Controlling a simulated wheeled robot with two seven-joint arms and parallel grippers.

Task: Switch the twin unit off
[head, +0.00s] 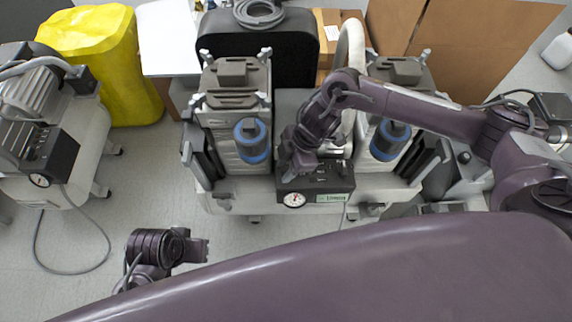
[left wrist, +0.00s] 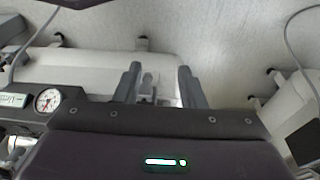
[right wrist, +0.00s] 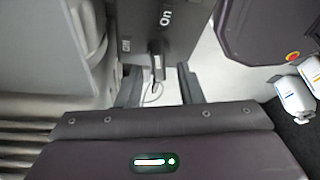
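The twin unit (head: 232,185) stands in the middle of the head view, with two grey compressor heads with blue bands. Its black control box (head: 325,181) carries a gauge (head: 295,199) and a green label. In the right wrist view a black lever switch (right wrist: 157,62) sticks out from the box's face, between the printed words "Off" and "On". My right gripper (right wrist: 160,90) is open, its fingers apart on either side of the lever's end; contact cannot be told. My left gripper (head: 205,250) is open and empty, low in front of the twin unit.
Another compressor (head: 50,130) with its own gauge box stands at the left, its cable on the floor. A yellow bin (head: 100,60), a black case (head: 258,45) and cardboard (head: 470,50) are behind. The floor (head: 75,275) at front left is mostly clear.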

